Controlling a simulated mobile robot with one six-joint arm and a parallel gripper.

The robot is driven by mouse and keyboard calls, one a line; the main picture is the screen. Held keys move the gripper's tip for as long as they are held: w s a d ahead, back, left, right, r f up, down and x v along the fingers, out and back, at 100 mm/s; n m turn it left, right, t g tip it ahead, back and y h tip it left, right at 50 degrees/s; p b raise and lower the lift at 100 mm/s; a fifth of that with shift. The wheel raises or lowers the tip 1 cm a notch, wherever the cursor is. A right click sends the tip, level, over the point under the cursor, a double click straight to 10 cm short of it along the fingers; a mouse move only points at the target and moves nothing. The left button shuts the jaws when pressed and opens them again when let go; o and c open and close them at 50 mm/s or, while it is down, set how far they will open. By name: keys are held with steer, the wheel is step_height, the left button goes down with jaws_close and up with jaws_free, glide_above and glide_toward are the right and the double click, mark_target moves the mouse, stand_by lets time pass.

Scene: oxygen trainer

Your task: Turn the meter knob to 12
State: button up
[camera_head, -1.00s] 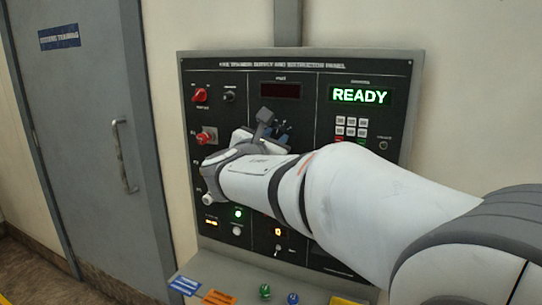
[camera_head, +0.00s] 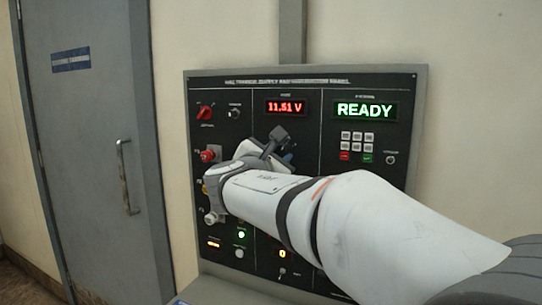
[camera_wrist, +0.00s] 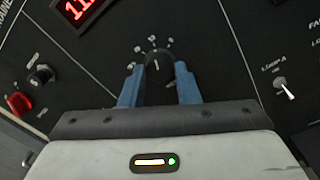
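The black meter knob (camera_wrist: 158,63) is on the dark panel in the upper middle of the wrist view, with a ring of small white marks around its upper side. A pale pointer line on it points roughly up in that view; the marks are too small to read. My gripper (camera_wrist: 159,75) has its two blue fingers on either side of the knob, close against it, and appears shut on it. The red meter display (camera_head: 285,107) reads 11.51 V in the head view and is partly cut off in the wrist view (camera_wrist: 80,8). My arm hides the knob in the head view.
A green READY display (camera_head: 364,110) and a keypad (camera_head: 357,142) are at the panel's right. A red rotary switch (camera_head: 205,112) and a black knob (camera_head: 235,113) are at upper left. A small toggle (camera_wrist: 284,88) is right of my gripper. A grey door (camera_head: 90,150) stands left.

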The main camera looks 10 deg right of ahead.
steer(key=o, duration=0.4)
steer(key=shift+s, duration=0.1)
steer(key=v, duration=0.7)
steer(key=shift+s+a, duration=0.25)
steer(key=shift+s, duration=0.1)
steer(key=s+d+f+m+g+y+p, duration=0.1)
steer(key=s+d+f+m+g+p, duration=0.1)
steer(key=s+d+f+m+g, duration=0.4)
steer(key=s+d+f+m+g+y+p, duration=0.2)
steer(key=d+f+m, duration=0.15)
steer(key=f, duration=0.45)
steer(key=s+a+f+m+g+y+p, duration=0.2)
steer(key=s+f+m+y, duration=0.1)
steer(key=s+m, duration=0.3)
steer(key=s+a+f+m+g+y+p, duration=0.2)
steer(key=s+f+m+y+p, duration=0.1)
steer(key=s+f+m, duration=0.3)
steer(key=shift+s+a+f+m+g+y, duration=0.3)
steer(key=shift+s+m+y, duration=0.3)
steer(key=shift+m, duration=0.15)
